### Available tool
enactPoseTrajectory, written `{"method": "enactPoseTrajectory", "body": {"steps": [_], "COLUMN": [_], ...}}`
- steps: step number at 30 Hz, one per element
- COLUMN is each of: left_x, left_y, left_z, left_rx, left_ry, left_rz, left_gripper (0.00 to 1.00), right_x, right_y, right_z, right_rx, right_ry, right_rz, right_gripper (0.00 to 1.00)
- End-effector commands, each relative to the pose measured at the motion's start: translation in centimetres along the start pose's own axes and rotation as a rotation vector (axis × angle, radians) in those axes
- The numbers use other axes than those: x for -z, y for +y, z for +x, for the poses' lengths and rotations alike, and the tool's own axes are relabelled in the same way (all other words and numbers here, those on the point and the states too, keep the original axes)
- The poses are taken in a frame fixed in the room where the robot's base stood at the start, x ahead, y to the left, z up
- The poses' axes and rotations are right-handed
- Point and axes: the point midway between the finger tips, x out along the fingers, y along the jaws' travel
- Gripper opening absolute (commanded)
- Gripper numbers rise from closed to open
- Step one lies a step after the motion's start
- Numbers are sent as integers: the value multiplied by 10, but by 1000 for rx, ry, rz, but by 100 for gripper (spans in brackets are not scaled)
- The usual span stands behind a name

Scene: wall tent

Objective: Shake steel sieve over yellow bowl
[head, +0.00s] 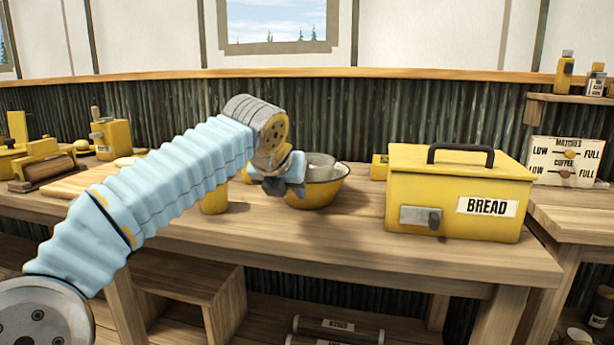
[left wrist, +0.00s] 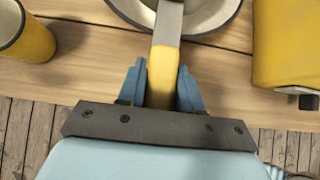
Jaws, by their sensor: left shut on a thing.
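My left gripper (head: 285,182) is shut on the yellow handle of the steel sieve (head: 319,160). In the left wrist view, the two blue fingers of the gripper (left wrist: 161,80) close on the handle from both sides, and the sieve's steel shank (left wrist: 169,22) runs up out of the picture. The yellow bowl (head: 325,190) stands upright on the workbench, and the sieve's head shows at its mouth. I cannot tell whether the sieve touches the bowl. In the left wrist view only part of the bowl's pale rim (left wrist: 214,27) shows. My right gripper is out of view.
A yellow mug (head: 214,200) stands left of the bowl, partly behind my left arm. A large yellow bread box (head: 460,180) stands to the right, with a small yellow container (head: 379,167) behind its left edge. The wooden bench (head: 340,235) is clear in front of the bowl.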

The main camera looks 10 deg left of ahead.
Motion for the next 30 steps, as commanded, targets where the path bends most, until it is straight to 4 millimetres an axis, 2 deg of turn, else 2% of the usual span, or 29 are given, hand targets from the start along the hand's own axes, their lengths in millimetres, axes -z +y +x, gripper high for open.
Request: {"method": "enactPoseTrajectory", "body": {"steps": [30], "left_x": [-11], "left_y": [0], "left_z": [-12], "left_rx": [1], "left_ry": [-3], "left_rz": [0], "left_gripper": [0], "right_x": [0], "right_y": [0], "right_z": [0], "right_rx": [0], "right_ry": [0], "right_rz": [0], "right_gripper": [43]}}
